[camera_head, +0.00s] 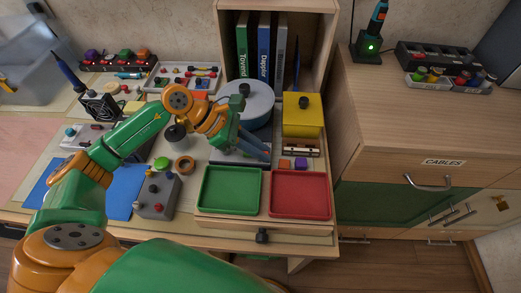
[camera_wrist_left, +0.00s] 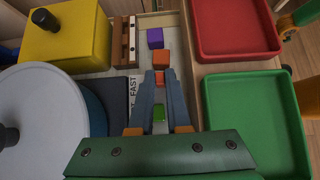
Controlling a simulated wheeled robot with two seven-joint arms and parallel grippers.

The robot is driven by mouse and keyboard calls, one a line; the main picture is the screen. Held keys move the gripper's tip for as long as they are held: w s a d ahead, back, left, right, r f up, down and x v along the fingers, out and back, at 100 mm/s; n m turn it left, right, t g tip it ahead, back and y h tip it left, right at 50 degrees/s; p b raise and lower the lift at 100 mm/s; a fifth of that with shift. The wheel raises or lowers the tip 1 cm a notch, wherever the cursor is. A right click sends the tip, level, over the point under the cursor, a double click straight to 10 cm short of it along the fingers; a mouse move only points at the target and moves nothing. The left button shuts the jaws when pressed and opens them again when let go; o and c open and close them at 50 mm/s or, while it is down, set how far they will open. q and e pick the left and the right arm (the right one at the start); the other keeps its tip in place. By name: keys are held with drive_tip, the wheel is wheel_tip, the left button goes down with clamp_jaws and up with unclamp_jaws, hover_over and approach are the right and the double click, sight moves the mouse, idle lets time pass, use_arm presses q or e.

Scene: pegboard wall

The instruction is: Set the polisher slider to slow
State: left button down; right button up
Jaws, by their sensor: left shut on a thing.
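The polisher appears to be the round blue drum with a pale lid (camera_head: 250,103), which also shows in the left wrist view (camera_wrist_left: 42,105). Beside it a white label strip (camera_wrist_left: 135,92) reads FAST; the rest of its text is hidden by my finger. My left gripper (camera_head: 265,154) reaches down in front of the drum. In the left wrist view its blue-grey fingers (camera_wrist_left: 159,82) are shut on a small orange-red piece (camera_wrist_left: 159,77), which looks like the slider knob. The slot is mostly hidden. My right gripper is not in view.
An orange cube (camera_wrist_left: 162,57) and a purple cube (camera_wrist_left: 155,38) lie just beyond the fingertips. A green piece (camera_wrist_left: 158,114) shows between the fingers. A green tray (camera_head: 230,190) and red tray (camera_head: 300,194) are in front; a yellow box (camera_head: 302,117) stands at right.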

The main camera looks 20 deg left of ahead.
use_arm(q)
drive_tip(key=shift+s+f, duration=0.15)
drive_tip(key=c, duration=0.9)
unclamp_jaws()
drive_tip(key=shift+s, duration=0.1)
drive_tip(key=shift+d, duration=0.1)
drive_tip(key=shift+a+r, duration=0.3)
drive_tip(key=b+v, duration=0.1)
drive_tip(key=v, duration=0.5)
drive_tip(key=shift+s+a+r, duration=0.1)
drive_tip(key=shift+s+r, duration=0.05)
drive_tip(key=shift+r, duration=0.1)
